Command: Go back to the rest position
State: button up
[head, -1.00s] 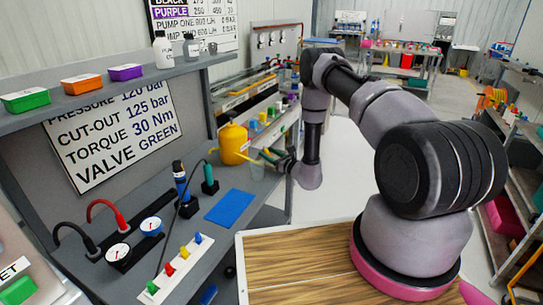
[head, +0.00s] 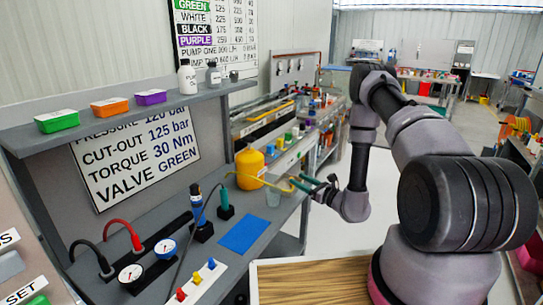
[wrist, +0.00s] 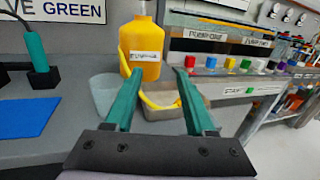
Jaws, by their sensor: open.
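My gripper (wrist: 157,85) has two green fingers, spread apart with nothing between them. In the head view my gripper (head: 300,183) is at the front edge of the grey bench (head: 262,212), facing the yellow jug (head: 250,165). In the wrist view the yellow jug (wrist: 140,48) stands upright beyond the fingers. A clear cup (wrist: 103,92) stands to the left of the left finger. My arm is bent, with its forearm hanging down in front of the bench.
A blue mat (head: 245,233), gauges (head: 166,248) and a valve strip (head: 198,282) lie on the bench. A shelf (head: 120,118) above holds coloured boxes and bottles. A wooden top (head: 310,282) is near my base. The floor (head: 328,225) beyond is clear.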

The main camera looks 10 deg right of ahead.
jog(key=s+a+r+n+g+y, duration=0.1)
jog(key=a+r+n+g+y, duration=0.25)
jog(key=r, duration=0.45)
jog(key=s+a+r+n+g+y, duration=0.1)
jog(key=a+r+n+g+y, duration=0.2)
jog(key=r, duration=0.5)
jog(key=s+a+r+n+g+h, duration=0.25)
jog(key=s+r+n+g, duration=0.45)
jog(key=s+r+n, duration=0.4)
jog(key=s+d+r+n+t+h, duration=0.6)
jog(key=s+d+r+h, duration=0.7)
jog(key=s+r, duration=0.3)
jog(key=shift+s+d, duration=0.5)
jog(key=shift+s, duration=0.15)
